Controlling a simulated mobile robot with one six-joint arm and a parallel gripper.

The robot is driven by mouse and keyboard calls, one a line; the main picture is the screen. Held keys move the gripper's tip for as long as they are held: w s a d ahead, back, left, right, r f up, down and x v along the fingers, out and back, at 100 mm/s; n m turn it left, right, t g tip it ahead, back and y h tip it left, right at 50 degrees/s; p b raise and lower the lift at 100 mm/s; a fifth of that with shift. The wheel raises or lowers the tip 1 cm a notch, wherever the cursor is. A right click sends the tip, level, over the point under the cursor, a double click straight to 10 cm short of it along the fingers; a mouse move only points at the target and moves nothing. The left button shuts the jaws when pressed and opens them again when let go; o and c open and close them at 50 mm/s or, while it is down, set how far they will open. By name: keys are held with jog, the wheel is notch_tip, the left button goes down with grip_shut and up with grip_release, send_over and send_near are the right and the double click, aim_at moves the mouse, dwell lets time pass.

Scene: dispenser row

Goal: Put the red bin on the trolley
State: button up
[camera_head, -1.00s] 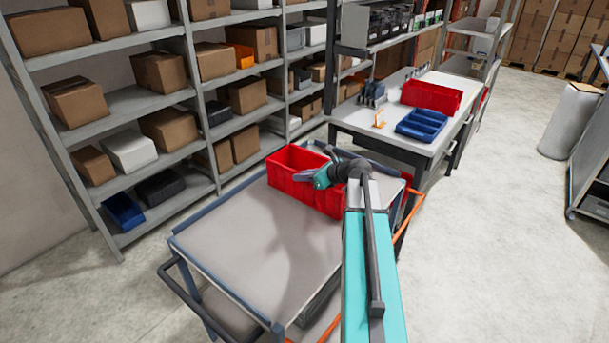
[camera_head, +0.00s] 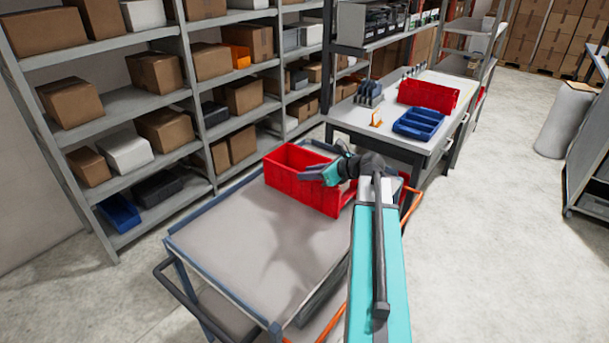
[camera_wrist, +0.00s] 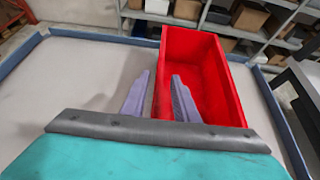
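The red bin (camera_head: 305,190) stands upright on the far part of the trolley top (camera_head: 245,240), an open box with its inside showing empty in the wrist view (camera_wrist: 205,70). My gripper (camera_head: 312,173) is at the bin's rim in the head view. In the wrist view my gripper (camera_wrist: 161,76) is open, with one finger left of the bin's left wall and the other over its inside. A gap shows between each finger and the wall. The bin's underside is hidden.
A second red bin (camera_head: 428,95) and a blue divided tray (camera_head: 418,124) are on the workbench (camera_head: 370,122) behind the trolley. Shelves with boxes (camera_head: 165,130) stand along the left.

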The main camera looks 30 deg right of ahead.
jog(key=b+v, duration=0.1)
jog(key=v, duration=0.6)
dwell(0.5)
jog(key=shift+s+f, duration=0.1)
jog(key=shift+s, duration=0.05)
